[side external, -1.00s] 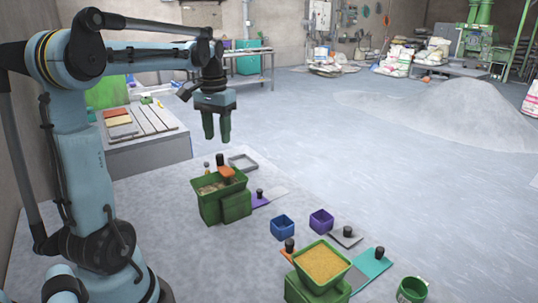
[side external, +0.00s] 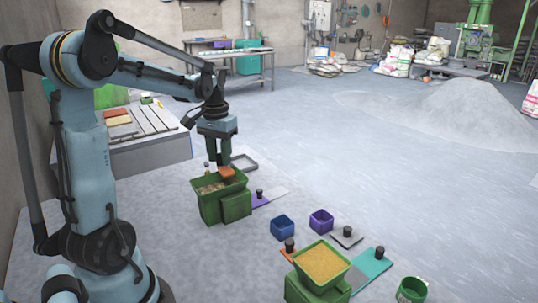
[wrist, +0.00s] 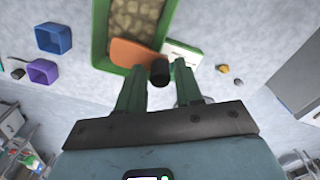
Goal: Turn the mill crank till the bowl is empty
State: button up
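The green mill (side external: 236,208) stands on the floor slab, with a bowl (side external: 203,198) of pale lumpy material on top. In the wrist view the bowl's green rim (wrist: 100,35) is at the top, with lumps inside. The orange crank (side external: 227,171) lies across the bowl's edge; it also shows in the wrist view (wrist: 133,52). Its black knob (wrist: 159,73) stands up between my fingers. My gripper (side external: 221,157) points down over the knob. In the wrist view my gripper (wrist: 159,86) is open, with a gap on both sides of the knob.
A second green box (side external: 300,291) with a bowl of yellow grain (side external: 322,262) stands at front right.

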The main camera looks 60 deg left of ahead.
grip_shut()
jog(key=shift+w+d, duration=0.25)
jog(key=shift+w, duration=0.7)
jog(key=shift+w+d, duration=0.55)
jog(key=shift+w, duration=0.15)
jog(key=shift+w+d, duration=0.45)
jog(key=shift+d, duration=0.35)
jog(key=shift+w+d, duration=0.1)
jog(key=shift+d, duration=0.8)
jog(key=shift+d, duration=0.1)
